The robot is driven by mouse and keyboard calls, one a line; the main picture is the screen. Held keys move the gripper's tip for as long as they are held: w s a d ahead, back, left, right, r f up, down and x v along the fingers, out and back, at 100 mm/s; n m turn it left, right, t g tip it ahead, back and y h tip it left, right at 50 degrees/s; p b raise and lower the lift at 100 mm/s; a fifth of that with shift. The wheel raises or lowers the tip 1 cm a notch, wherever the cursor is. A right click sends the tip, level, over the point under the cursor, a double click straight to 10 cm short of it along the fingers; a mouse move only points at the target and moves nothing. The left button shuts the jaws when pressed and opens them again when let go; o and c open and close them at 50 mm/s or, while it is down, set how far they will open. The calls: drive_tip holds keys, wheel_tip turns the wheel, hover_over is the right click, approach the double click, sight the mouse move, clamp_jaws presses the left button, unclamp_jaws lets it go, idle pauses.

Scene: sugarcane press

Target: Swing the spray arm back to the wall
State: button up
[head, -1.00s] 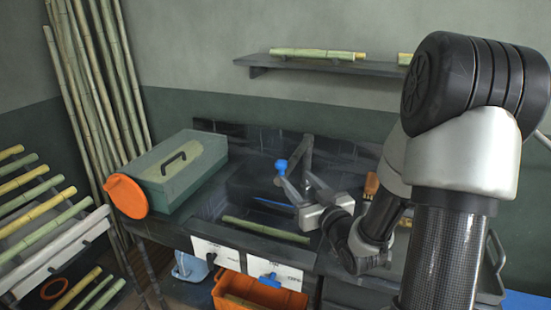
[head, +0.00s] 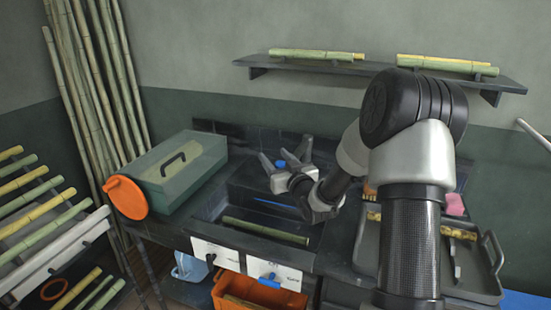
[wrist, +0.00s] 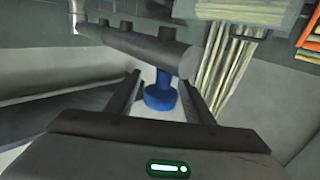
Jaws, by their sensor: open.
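The spray arm (wrist: 135,44) is a dark grey tube with short stubs along it and a blue nozzle (wrist: 161,94) hanging below its near end. It runs across the upper wrist view towards a pale upright at top left. In the head view the blue nozzle (head: 281,164) is a small patch by my gripper's fingers, and the tube is mostly hidden behind them. My gripper (head: 294,154) is open over the back of the sink. In the wrist view its fingers (wrist: 160,80) stand either side of the nozzle, just short of the tube. I cannot tell whether they touch it.
A green box (head: 186,168) with an orange disc (head: 125,197) stands left of the sink (head: 215,218). A cane piece (head: 265,231) lies across the sink front. A dark tray (head: 430,262) is at right. A wall shelf (head: 380,70) holds cane above.

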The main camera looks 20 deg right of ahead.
drive_tip(key=shift+c, duration=0.5)
clamp_jaws()
drive_tip(key=shift+w+a, duration=0.1)
